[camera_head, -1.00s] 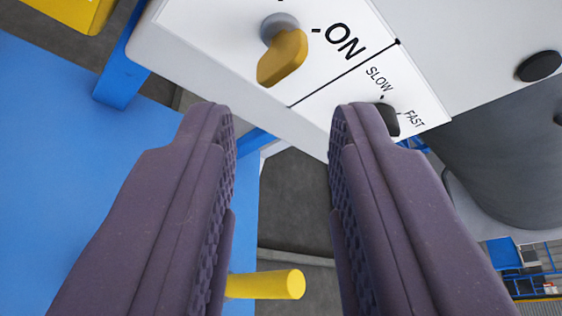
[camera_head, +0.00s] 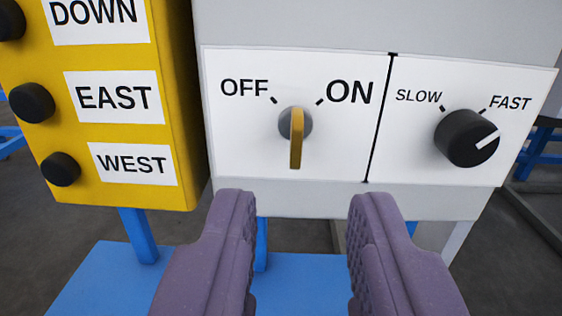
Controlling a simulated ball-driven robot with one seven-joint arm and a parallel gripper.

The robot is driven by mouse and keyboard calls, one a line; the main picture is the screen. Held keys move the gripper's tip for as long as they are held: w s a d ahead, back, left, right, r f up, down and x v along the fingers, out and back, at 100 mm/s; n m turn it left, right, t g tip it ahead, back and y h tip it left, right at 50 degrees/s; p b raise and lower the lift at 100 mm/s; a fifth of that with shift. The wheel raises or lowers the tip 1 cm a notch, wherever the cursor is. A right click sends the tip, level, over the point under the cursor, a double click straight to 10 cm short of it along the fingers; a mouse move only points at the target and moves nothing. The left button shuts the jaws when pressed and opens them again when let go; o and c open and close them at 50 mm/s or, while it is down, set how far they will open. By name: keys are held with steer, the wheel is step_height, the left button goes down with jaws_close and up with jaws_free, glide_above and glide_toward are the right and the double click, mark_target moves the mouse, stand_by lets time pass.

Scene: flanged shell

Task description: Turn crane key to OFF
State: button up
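The yellow crane key (camera_head: 296,145) sits in a round grey lock on a white panel (camera_head: 235,140), below and between the labels OFF, at left, and ON, at right. The key looks close to upright, with its grip toward me; I cannot tell for sure which label it is turned to. My gripper (camera_head: 303,198) is open and empty. Its two purple fingers are wide apart at the bottom of the view, below the key and one to each side of it. Neither finger touches the key.
A black SLOW/FAST knob (camera_head: 468,138) is right of the key, its white mark toward FAST. A yellow box (camera_head: 120,180) with black buttons, labelled DOWN, EAST and WEST, stands at left. A blue surface (camera_head: 95,285) lies below the panel.

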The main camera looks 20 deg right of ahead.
mark_target(297, 139)
steer(key=shift+f, duration=0.15)
steer(key=x, duration=0.2)
steer(key=b+x, duration=0.1)
steer(key=x, duration=0.2)
steer(key=b+x, duration=0.1)
steer(key=x, duration=0.1)
steer(key=shift+w+r, duration=0.25)
steer(key=shift+w, duration=0.05)
jaws_close()
